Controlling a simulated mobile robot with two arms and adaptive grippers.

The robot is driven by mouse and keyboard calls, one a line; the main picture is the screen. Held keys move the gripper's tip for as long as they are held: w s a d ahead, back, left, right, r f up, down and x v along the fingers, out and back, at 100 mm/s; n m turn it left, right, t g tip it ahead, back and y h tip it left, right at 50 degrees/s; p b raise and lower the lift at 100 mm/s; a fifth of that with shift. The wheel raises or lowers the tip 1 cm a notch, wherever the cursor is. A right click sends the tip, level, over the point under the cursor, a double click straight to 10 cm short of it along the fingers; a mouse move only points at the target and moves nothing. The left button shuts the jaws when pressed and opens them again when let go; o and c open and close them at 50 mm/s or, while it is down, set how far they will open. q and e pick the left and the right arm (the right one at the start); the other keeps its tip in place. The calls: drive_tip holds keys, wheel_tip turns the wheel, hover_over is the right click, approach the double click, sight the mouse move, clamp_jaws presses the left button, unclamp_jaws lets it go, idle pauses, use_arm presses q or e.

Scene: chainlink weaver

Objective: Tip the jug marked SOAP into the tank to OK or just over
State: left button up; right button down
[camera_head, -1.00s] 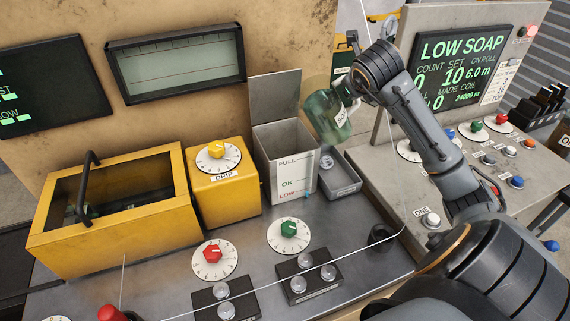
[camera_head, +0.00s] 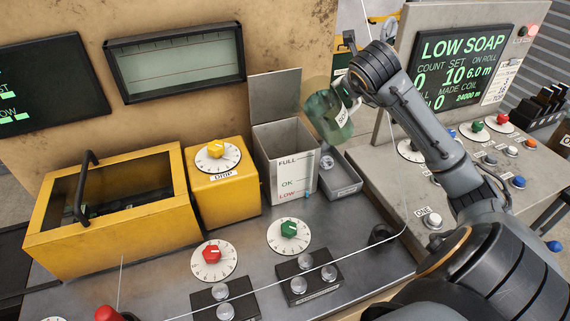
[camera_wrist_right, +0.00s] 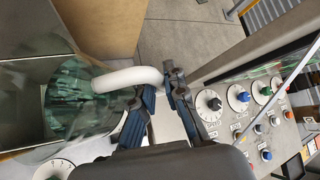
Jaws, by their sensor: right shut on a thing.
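The jug (camera_head: 322,117) is translucent green with a white label, only partly readable. It is held tilted in the air, up and to the right of the tank (camera_head: 268,170). The tank is a grey box with its lid raised. Its front strip reads FULL, OK and LOW; I cannot make out a clear level. My right gripper (camera_head: 350,88) is shut on the jug's white handle, and the handle (camera_wrist_right: 128,79) shows between the fingers in the right wrist view. Green liquid shows through the jug there. Its mouth is not clear, and I see no stream. My left gripper is not in view.
A yellow DRIP box (camera_head: 222,188) stands left of the tank, with a yellow windowed case (camera_head: 115,235) further left. A small grey tray (camera_head: 343,180) is at the tank's right. The screen (camera_head: 460,72) reads LOW SOAP. Dials and buttons cover the front bench.

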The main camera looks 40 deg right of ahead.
drive_tip(key=shift+r, duration=0.15)
drive_tip(key=shift+b, duration=0.4)
drive_tip(key=shift+h, duration=0.3)
drive_tip(key=shift+a, duration=0.1)
drive_tip(key=shift+r, duration=0.1)
drive_tip(key=shift+n+b, duration=0.3)
idle(0.3)
drive_tip(key=shift+w+a+r+h, duration=0.1)
drive_tip(key=shift+a+h, duration=0.05)
drive_tip(key=shift+h, duration=0.25)
idle(0.4)
